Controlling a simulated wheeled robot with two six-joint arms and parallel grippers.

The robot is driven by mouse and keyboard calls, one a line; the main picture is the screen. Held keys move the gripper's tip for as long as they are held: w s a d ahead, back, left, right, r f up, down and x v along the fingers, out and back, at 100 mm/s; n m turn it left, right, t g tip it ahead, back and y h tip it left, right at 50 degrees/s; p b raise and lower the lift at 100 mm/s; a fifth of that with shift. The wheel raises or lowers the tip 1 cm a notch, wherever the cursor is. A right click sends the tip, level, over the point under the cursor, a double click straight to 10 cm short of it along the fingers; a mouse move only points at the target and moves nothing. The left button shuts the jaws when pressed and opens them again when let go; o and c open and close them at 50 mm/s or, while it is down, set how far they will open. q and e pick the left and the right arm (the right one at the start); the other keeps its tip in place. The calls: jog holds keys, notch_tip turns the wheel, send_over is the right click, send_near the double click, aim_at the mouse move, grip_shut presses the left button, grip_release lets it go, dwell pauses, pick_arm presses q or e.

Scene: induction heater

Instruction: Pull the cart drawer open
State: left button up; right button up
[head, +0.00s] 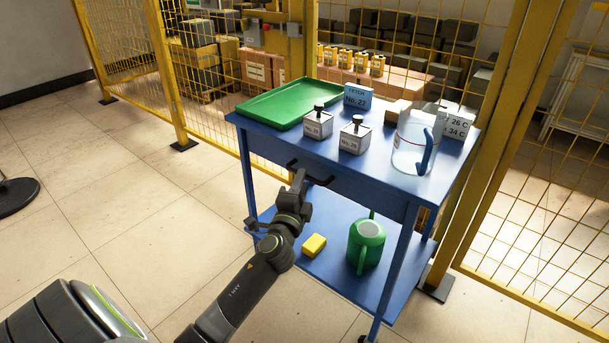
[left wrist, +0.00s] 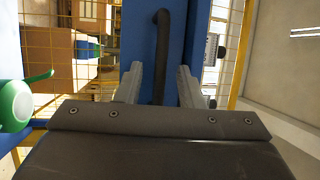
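The blue cart (head: 395,185) stands in front of me. Its blue drawer front (head: 352,190) sits under the top and looks flush with the frame. A dark bar handle (head: 318,180) is on the drawer front, and it also shows upright in the left wrist view (left wrist: 162,60). My left gripper (head: 299,182) is at the handle. In the left wrist view its two fingers (left wrist: 158,85) are apart, one on each side of the handle bar, with gaps between. My right gripper is in neither view.
On the cart top are a green tray (head: 275,103), two labelled weights (head: 318,125), a blue box (head: 358,96) and a clear jug (head: 411,145). The lower shelf holds a green watering can (head: 366,243) and a yellow block (head: 314,245). Yellow mesh fencing (head: 215,120) stands behind.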

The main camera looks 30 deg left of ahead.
pick_arm(q)
jog(key=shift+x, duration=1.65)
grip_shut()
